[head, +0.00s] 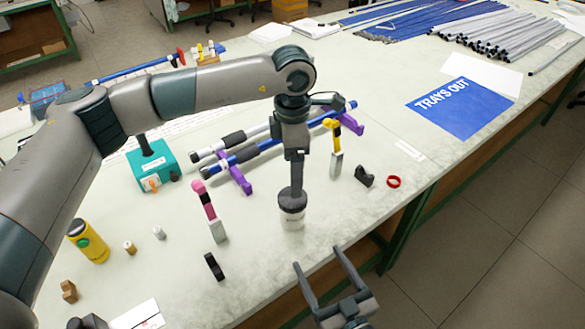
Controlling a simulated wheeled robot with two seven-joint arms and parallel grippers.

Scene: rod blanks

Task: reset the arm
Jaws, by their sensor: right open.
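My left arm reaches in from the left across the bench, and its gripper (293,183) points straight down over a small white pot (292,216) with a dark top. The fingers are seen edge-on and overlap the dark top, so I cannot tell whether they touch it or how far apart they are. My right gripper (318,257) is at the bottom middle, at the bench's front edge. Its two fingers are spread wide with nothing between them.
Rods lie on purple stands (237,177) behind the pot. A pink-topped tool (208,208), a yellow-topped tool (335,150), a black clip (364,176) and a red ring (393,182) stand around it. A teal box (153,163) is left.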

